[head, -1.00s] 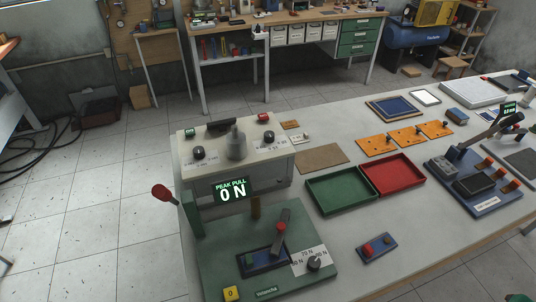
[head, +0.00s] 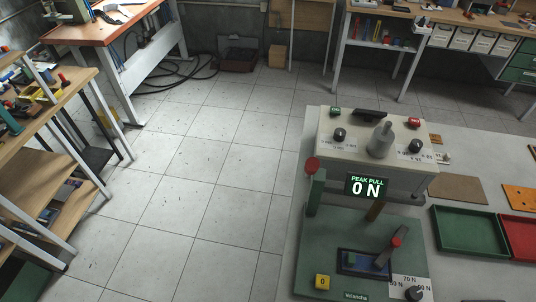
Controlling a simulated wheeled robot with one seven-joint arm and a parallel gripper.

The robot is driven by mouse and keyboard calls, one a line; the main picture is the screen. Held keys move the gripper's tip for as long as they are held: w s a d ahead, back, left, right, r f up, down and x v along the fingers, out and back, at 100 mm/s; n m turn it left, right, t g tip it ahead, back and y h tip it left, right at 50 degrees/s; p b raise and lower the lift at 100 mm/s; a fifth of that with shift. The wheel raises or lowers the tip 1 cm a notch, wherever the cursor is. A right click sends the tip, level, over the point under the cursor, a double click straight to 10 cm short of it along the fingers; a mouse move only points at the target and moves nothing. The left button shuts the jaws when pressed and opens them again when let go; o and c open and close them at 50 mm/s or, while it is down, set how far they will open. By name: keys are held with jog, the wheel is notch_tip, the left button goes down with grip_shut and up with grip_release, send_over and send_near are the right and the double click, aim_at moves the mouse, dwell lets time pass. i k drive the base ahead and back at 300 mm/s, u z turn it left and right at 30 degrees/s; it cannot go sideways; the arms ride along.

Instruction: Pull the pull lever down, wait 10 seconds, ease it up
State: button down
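A green pull-test fixture (head: 340,225) stands at the near edge of the grey table. A lever with a round red knob (head: 312,164) sticks up at its left, beside a green upright (head: 316,192). A second, short grey lever with a red mark (head: 393,247) slants over a dark blue plate (head: 350,261) on the fixture; I cannot tell for sure which one is the pull lever. The display (head: 367,187) reads "PEAK PULL 0 N". My gripper is not in view.
A beige control box (head: 345,152) with knobs and a grey cylinder (head: 380,141) stands behind the fixture. A yellow button (head: 323,281) and a force dial (head: 413,293) sit at its front. Green (head: 470,250) and red trays lie to the right. The floor left of the table is clear.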

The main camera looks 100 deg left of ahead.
aim_at(313, 164)
jog(key=k, duration=1.25)
jog(key=u, duration=2.05)
jog(key=i, duration=0.5)
jog(key=z, duration=0.05)
jog(key=k, duration=1)
jog(key=z, duration=0.65)
jog(key=i, duration=0.65)
jog(key=u, duration=2)
jog(key=i, duration=0.25)
jog(key=u, duration=0.05)
